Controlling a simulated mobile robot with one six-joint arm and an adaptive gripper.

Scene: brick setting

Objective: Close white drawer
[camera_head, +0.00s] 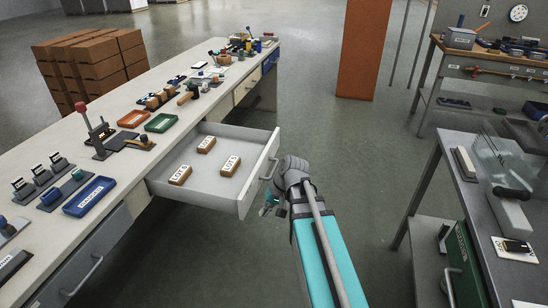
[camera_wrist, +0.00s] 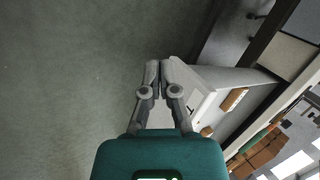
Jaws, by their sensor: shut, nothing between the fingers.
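The white drawer (camera_head: 207,185) stands pulled out of the long workbench in the head view, with its handle (camera_head: 268,169) on the front panel. Three brown blocks with white labels lie in it: a back one (camera_head: 206,144), a left one (camera_head: 180,175) and a right one (camera_head: 230,166). My gripper (camera_head: 264,211) is just outside the drawer front, partly hidden by my own arm. In the wrist view my gripper (camera_wrist: 160,66) is shut and empty, its fingertips beside the edge of the white drawer (camera_wrist: 215,78). I cannot tell whether they touch it.
The workbench top (camera_head: 120,190) carries trays, tools and a red-handled press (camera_head: 95,130). A grey closed drawer (camera_head: 85,270) is at the near left. Stacked brown boxes (camera_head: 95,65) stand behind the bench. A second table (camera_head: 480,200) is at right. The floor between is clear.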

